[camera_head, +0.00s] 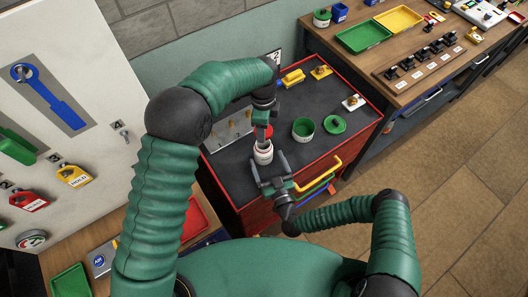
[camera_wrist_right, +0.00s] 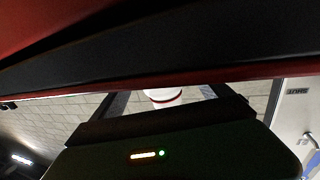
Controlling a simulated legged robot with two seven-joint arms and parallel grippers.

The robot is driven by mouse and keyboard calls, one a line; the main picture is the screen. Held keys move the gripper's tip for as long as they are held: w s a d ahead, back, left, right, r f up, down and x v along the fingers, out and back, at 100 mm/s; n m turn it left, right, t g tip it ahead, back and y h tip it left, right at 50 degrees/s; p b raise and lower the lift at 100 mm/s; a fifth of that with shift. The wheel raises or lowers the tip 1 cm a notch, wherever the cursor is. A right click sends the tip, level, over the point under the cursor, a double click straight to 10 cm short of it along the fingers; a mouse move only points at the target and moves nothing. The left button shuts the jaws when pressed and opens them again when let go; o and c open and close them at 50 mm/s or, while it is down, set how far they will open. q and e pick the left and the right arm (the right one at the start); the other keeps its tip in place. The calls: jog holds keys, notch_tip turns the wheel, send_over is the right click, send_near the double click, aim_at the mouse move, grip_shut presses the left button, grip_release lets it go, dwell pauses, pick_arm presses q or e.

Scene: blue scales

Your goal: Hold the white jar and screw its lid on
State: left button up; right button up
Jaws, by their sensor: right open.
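The white jar (camera_head: 262,155) stands upright near the left-middle of the dark cabinet top. My left gripper (camera_head: 263,131) points down above it, and the red lid (camera_head: 268,131) shows at its fingertips, just over the jar's mouth. Whether the lid touches the jar is hard to tell. My right gripper (camera_head: 270,183) is open at the jar's near side, low over the cabinet's front edge. In the right wrist view the jar (camera_wrist_right: 162,97), white with a red band, shows between the two open fingers, apart from them.
A wooden bench (camera_head: 400,93) stands behind at right.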

aim_at(266, 159)
pick_arm(q)
jog(key=shift+a, duration=0.2)
pick_arm(e)
jog(key=shift+a+x, duration=0.2)
jog(key=shift+x, duration=1.05)
jog(key=shift+w, duration=0.2)
pick_arm(q)
jog(key=shift+d, duration=0.4)
pick_arm(e)
jog(key=shift+d, duration=0.25)
jog(key=shift+c, duration=0.7)
pick_arm(q)
jog(key=shift+a, duration=0.25)
pick_arm(e)
jog(key=shift+a, duration=0.25)
jog(key=c, duration=1.2)
jog(key=shift+d, duration=0.1)
grip_shut()
pick_arm(q)
jog(key=shift+d+f, duration=0.1)
jog(key=shift+f, duration=2.3)
